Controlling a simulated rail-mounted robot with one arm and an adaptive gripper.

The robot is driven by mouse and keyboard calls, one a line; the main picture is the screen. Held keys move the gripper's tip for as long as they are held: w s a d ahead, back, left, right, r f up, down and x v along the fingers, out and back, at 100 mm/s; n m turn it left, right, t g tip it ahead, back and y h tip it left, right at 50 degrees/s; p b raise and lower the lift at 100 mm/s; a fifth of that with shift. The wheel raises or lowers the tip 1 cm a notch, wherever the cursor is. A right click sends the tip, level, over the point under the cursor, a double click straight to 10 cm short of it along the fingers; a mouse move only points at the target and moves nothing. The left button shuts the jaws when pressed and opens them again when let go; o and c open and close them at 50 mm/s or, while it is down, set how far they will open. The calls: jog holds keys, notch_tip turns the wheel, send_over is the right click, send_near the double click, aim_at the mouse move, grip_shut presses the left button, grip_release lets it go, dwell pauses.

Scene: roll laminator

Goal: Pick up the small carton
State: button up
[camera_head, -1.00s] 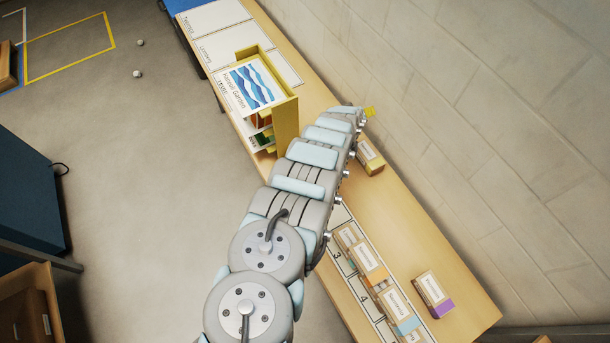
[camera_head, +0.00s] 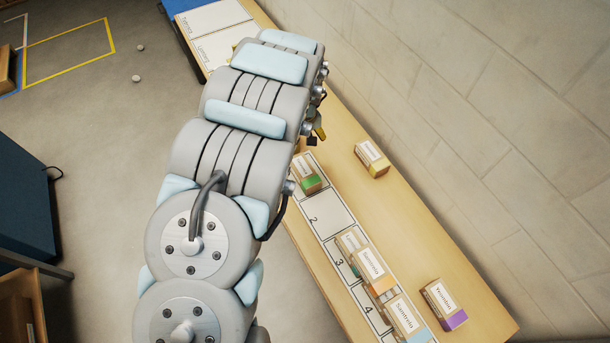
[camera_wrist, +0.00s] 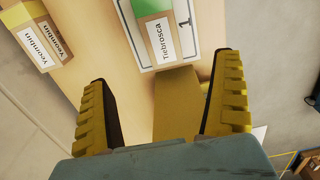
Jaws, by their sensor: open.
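My gripper (camera_wrist: 165,105) is open, with two yellow ribbed fingers in the wrist view. A plain brown carton-like box (camera_wrist: 178,103) shows between the fingers, neither finger visibly touching it; its lower end is hidden by my gripper. A sliver of brown beside my arm in the head view may be the same box. Just beyond it, a labelled carton with a green end (camera_wrist: 156,28) lies on space 1; it also shows in the head view (camera_head: 308,176). A labelled carton with a yellow end (camera_head: 372,158) lies apart towards the wall. My fingers are mostly hidden in the head view.
The long wooden table (camera_head: 400,215) runs along a block wall (camera_head: 480,110). Several cartons, including an orange-ended one (camera_head: 372,270), crowd the numbered strip around spaces 3 and 4. A purple-ended carton (camera_head: 443,304) lies nearer the wall. Space 2 (camera_head: 322,213) is bare.

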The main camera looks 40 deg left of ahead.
aim_at(304, 169)
jog(key=shift+f+b, duration=0.95)
jog(key=shift+f, duration=5.3)
jog(key=shift+s+d+f, duration=0.1)
jog(key=shift+f, duration=1.15)
jog(key=shift+s+d+f, duration=0.1)
jog(key=shift+f, duration=1.1)
jog(key=shift+w, duration=0.1)
jog(key=c, duration=1.4)
